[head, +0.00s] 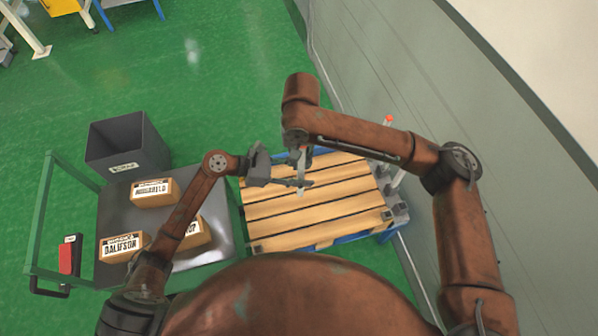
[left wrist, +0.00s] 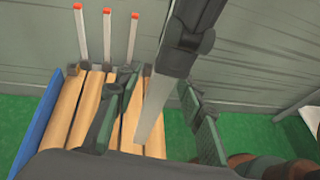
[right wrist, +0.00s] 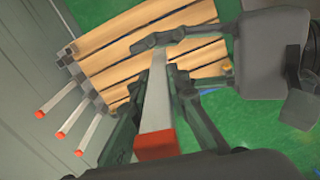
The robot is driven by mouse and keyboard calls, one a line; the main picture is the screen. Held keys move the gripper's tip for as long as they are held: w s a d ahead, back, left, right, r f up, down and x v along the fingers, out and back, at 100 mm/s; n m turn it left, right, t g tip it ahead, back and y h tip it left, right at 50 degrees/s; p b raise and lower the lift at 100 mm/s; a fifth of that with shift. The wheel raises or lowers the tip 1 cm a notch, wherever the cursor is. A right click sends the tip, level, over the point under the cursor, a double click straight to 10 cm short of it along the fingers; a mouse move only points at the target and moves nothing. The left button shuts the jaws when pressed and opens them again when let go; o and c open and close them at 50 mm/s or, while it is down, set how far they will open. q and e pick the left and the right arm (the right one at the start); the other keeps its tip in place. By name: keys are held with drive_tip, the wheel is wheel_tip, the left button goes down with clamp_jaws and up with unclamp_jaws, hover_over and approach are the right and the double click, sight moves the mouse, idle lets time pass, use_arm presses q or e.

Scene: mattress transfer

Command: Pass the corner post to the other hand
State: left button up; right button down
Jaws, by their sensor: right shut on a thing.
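The corner post is a pale grey bar with a red end cap. It shows between my left fingers in the left wrist view (left wrist: 153,112) and in the right wrist view (right wrist: 157,100). My right gripper (right wrist: 155,122) is shut on it near the red end, and the post's plain end points down over the pallet. My left gripper (left wrist: 156,128) is open, one finger on each side of the post's lower part, with gaps visible between. In the head view the left gripper (head: 300,183) is just below the right gripper (head: 297,153). The post is mostly hidden there.
A wooden-slatted pallet (head: 315,212) lies below, with several red-tipped posts (left wrist: 108,38) standing along one edge. A grey wall is close on the right. A cart (head: 112,205) with several labelled boxes (head: 153,192) and a dark bin (head: 128,147) are left.

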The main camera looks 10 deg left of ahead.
use_arm(q)
drive_tip(key=shift+c, duration=0.6)
clamp_jaws()
use_arm(e)
drive_tip(key=c, duration=1.8)
unclamp_jaws()
drive_tip(key=shift+o, duration=0.2)
